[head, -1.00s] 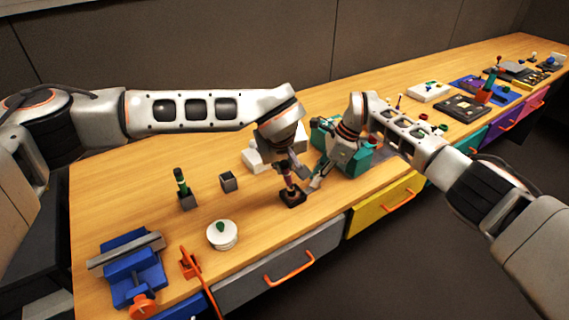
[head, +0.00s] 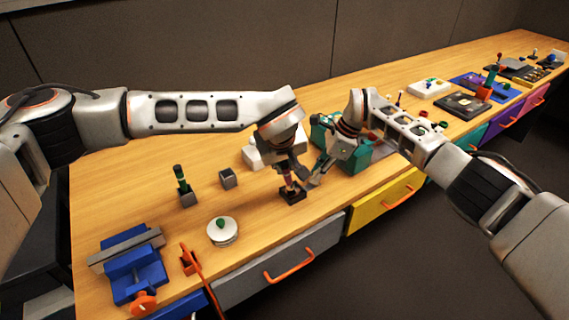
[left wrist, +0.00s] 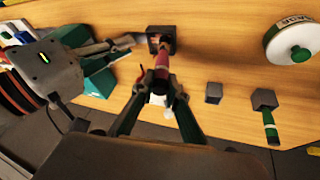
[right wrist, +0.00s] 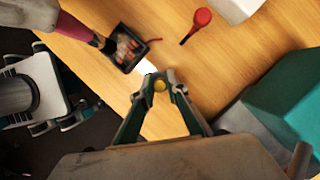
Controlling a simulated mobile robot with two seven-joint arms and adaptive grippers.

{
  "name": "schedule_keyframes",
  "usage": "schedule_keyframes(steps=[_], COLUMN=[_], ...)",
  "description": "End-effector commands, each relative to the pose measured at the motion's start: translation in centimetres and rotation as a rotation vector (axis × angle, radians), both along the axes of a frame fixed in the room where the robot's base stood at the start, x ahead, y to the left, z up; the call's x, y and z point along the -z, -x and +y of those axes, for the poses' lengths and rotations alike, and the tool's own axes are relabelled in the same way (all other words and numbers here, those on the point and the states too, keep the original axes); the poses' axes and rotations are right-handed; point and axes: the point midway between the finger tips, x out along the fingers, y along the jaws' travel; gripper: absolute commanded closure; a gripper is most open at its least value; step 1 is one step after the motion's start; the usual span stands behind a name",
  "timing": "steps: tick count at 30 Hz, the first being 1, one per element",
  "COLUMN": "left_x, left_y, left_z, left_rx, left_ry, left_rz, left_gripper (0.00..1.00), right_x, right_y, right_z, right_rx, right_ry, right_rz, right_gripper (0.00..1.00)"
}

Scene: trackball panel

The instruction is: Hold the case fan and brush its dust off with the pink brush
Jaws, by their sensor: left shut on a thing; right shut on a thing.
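The case fan (head: 292,195), a small black square frame, sits low at the front of the table. In the right wrist view its inside (right wrist: 126,48) shows reddish and pale patches. My left gripper (head: 292,174) is shut on the pink brush (left wrist: 162,64), which stands nearly upright with its lower end at the fan. The brush also shows in the right wrist view (right wrist: 84,26). My right gripper (right wrist: 160,86) is shut beside the fan's corner. A pale piece spans from its fingertips to the fan; its exact grip on the frame is unclear.
A teal block (head: 357,158) stands behind my right gripper, and a white box (head: 262,152) is behind the left. A grey cube (head: 228,178), a green-handled tool in a holder (head: 183,184), a white round tin (head: 222,231) and a blue vise (head: 135,268) stand left.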

Motion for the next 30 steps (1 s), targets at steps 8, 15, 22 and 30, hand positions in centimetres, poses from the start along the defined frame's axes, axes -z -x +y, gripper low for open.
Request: schedule_keyframes(steps=[8,15,22,30], left_x=[0.1,0.1,0.1,0.2], left_y=[0.0,-0.2,-0.6,-0.6], left_z=[0.0,-0.4,-1.0,-1.1], left_rx=[0.0,0.0,0.0,0.0], left_ry=[0.0,-0.001,0.0,-0.001], left_rz=[0.0,0.0,-0.001,0.0], left_gripper=[1.0,1.0,1.0,1.0], right_x=[0.0,0.0,0.0,0.0], right_y=[0.0,0.0,0.0,0.0], right_z=[0.0,0.0,0.0,0.0], right_rx=[0.0,0.0,0.0,0.0], right_ry=[0.0,0.0,0.0,-0.001], right_rz=[0.0,0.0,0.0,0.0], right_gripper=[1.0,1.0,1.0,1.0])
